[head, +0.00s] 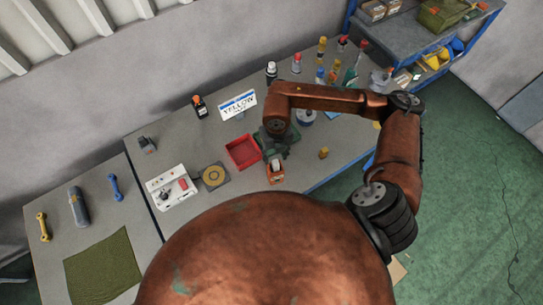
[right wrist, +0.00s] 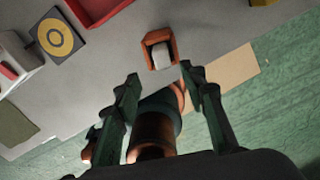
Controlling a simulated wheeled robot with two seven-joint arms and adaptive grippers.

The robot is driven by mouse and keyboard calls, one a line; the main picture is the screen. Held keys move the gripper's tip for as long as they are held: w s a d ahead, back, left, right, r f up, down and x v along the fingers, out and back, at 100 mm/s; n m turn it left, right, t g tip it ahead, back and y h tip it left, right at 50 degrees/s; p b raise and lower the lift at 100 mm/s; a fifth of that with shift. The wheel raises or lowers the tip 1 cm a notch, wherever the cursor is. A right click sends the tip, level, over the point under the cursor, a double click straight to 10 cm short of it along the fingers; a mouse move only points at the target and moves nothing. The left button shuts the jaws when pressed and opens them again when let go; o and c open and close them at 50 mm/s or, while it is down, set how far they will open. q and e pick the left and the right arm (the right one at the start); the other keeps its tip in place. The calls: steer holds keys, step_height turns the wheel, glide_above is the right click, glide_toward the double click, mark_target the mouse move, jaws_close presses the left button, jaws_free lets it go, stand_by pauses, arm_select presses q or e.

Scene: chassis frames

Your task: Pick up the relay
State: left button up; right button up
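A small orange, open-topped box (head: 276,179) with a pale block (head: 276,166) in it stands near the front edge of the grey bench (head: 215,140). The pale block may be the relay; I cannot tell for sure. My right gripper (head: 275,155) is above and just behind the box in the head view. In the right wrist view my right gripper (right wrist: 160,74) is open, with nothing between its fingertips. The orange box (right wrist: 147,53) and the pale block (right wrist: 160,55) lie just beyond the fingertips. My left gripper is not in view.
A red tray (head: 229,151), a yellow-ringed disc plate (head: 214,176) and a white control box (head: 160,190) are to the left. A "YELLOW" sign (head: 238,104) and several bottles stand behind. A small yellow-brown piece (head: 323,153) is to the right, with bare bench around it.

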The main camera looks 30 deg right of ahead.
mark_target(276, 163)
steer(key=shift+w+f, duration=0.15)
steer(key=shift+f, duration=0.25)
steer(key=f+p, duration=0.2)
steer(key=f, duration=0.1)
steer(key=shift+d+f, duration=0.2)
step_height(276, 163, down, 3)
steer(key=shift+w+r+p, duration=0.1)
steer(key=shift+r+p, duration=0.1)
steer(key=shift+p, duration=0.2)
steer(key=shift+d+f, duration=0.1)
steer(key=shift+f, duration=0.3)
steer(key=c, duration=0.9)
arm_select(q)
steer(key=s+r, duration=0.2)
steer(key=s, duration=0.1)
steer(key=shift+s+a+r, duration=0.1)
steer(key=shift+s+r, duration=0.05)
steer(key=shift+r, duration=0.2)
arm_select(e)
jaws_close()
